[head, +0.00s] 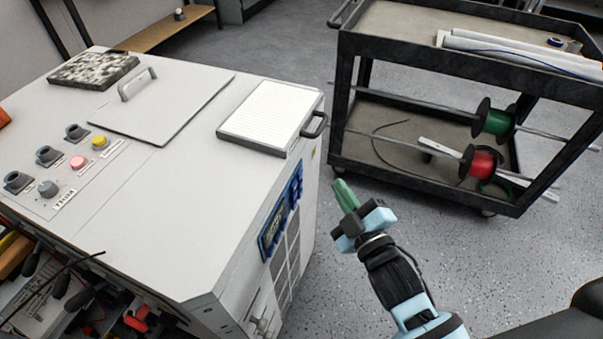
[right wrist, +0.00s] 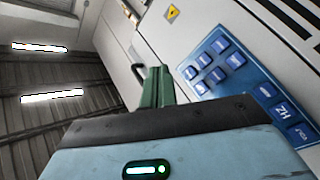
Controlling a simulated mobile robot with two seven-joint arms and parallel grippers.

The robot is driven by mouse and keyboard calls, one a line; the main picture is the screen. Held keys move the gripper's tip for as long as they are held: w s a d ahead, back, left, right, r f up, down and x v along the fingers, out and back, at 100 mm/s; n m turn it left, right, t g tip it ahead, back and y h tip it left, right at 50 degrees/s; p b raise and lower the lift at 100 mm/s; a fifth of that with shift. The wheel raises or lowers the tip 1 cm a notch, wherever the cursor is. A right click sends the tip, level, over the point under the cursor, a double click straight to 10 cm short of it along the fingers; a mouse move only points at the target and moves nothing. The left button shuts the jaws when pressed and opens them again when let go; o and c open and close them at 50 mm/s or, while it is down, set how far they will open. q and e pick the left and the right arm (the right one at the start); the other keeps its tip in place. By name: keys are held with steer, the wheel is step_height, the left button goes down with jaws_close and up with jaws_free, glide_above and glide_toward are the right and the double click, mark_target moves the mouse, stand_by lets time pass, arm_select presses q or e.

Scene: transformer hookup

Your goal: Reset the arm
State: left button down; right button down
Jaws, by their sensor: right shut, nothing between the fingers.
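My right gripper (head: 345,196) shows in the head view at lower middle, with its green fingers together and nothing between them. It is in free space to the right of the white transformer cabinet (head: 190,200), apart from it. In the right wrist view the green fingers (right wrist: 155,90) point up, closed, with the cabinet side and its blue panel (right wrist: 225,65) behind them. The blue panel (head: 280,220) also shows on the cabinet's right side in the head view. My left gripper is not in view.
A black cart (head: 450,70) with a green spool (head: 495,121) and a red spool (head: 481,164) stands at the upper right. A tool drawer with cluttered items (head: 70,295) is at lower left. Grey floor (head: 520,270) is clear to the right of my gripper.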

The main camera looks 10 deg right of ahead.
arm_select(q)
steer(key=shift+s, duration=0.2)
